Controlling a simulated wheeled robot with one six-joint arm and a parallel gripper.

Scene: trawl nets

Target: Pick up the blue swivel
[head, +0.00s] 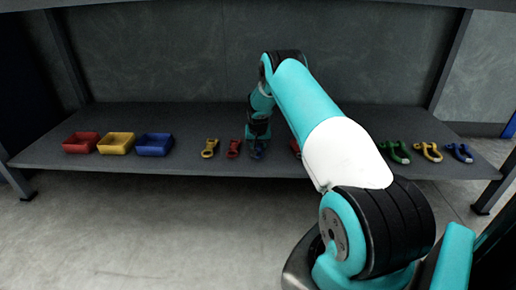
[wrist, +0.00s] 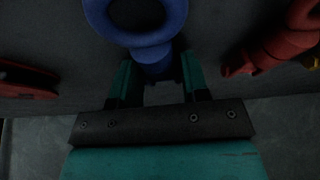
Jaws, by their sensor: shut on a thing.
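The blue swivel (wrist: 179,39) lies between my fingers in the wrist view, with its ring beyond the fingertips. In the head view the blue swivel (head: 257,153) is small and partly hidden under my gripper. My gripper (wrist: 157,84) is shut on the swivel near its neck. In the head view my gripper (head: 257,138) is low over the shelf. I cannot tell whether the swivel touches the shelf.
A yellow swivel (head: 209,149) and a red swivel (head: 233,149) lie left of my gripper. Red (head: 82,142), yellow (head: 116,143) and blue (head: 154,144) bins stand further left. Green (head: 396,152), yellow (head: 429,152) and blue (head: 460,153) shackles lie right. My arm hides part of the shelf (head: 185,166).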

